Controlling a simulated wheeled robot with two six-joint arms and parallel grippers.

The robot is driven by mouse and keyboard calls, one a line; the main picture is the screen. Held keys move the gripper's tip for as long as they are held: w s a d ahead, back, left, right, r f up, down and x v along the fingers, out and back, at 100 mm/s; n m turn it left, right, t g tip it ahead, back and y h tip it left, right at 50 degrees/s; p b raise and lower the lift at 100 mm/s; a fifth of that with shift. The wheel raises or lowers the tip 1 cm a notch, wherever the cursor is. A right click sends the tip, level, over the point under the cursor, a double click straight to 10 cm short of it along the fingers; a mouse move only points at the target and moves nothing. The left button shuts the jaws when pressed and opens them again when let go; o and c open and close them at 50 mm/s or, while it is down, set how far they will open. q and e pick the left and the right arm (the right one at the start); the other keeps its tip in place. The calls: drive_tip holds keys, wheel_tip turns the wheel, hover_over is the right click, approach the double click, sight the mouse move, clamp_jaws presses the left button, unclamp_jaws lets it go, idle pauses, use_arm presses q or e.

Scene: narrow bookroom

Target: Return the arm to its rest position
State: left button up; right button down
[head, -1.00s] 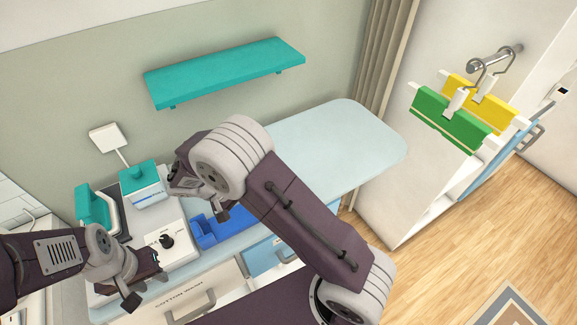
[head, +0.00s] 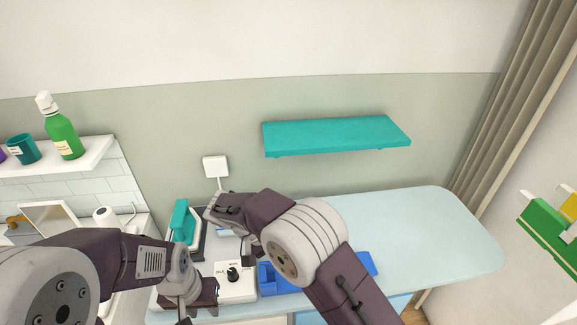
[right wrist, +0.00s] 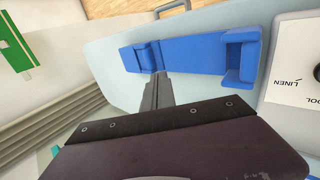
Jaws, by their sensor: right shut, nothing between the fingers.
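My left arm comes in from the left in the head view. Its gripper (head: 190,305) is low over the left end of the pale blue counter (head: 440,235), beside the white box with a black knob (head: 236,285). Its fingers are partly hidden, so its opening is unclear. My right arm reaches up from the bottom, bent over the counter, and its own links largely hide its gripper in the head view. In the right wrist view the right gripper (right wrist: 158,90) is shut and empty, its fingers appearing against the near edge of a blue holder (right wrist: 190,55).
A teal wall shelf (head: 335,133) is above the counter. A teal and white device (head: 181,222) stands at the counter's left. Green hanging files (head: 545,232) are at far right. The counter's right part is clear.

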drive_tip(key=s+d+r+m+g+y, duration=0.1)
drive_tip(key=s+d+r+m, duration=0.15)
drive_tip(key=d, duration=0.45)
drive_tip(key=s+d+r+m+g+y, duration=0.1)
drive_tip(key=d+r+m, duration=0.15)
drive_tip(key=d, duration=0.55)
drive_tip(key=s+a+f+n+t+y, duration=0.1)
drive_tip(key=s+f+n+t+y, duration=0.1)
drive_tip(key=s+f+y, duration=0.4)
drive_tip(key=s+f+n, duration=0.1)
drive_tip(key=s, duration=0.2)
drive_tip(key=shift+a+f+n+t, duration=0.25)
drive_tip(key=shift+f+n+t, duration=0.05)
drive_tip(key=shift+n, duration=0.1)
drive_tip(key=shift+s, duration=0.1)
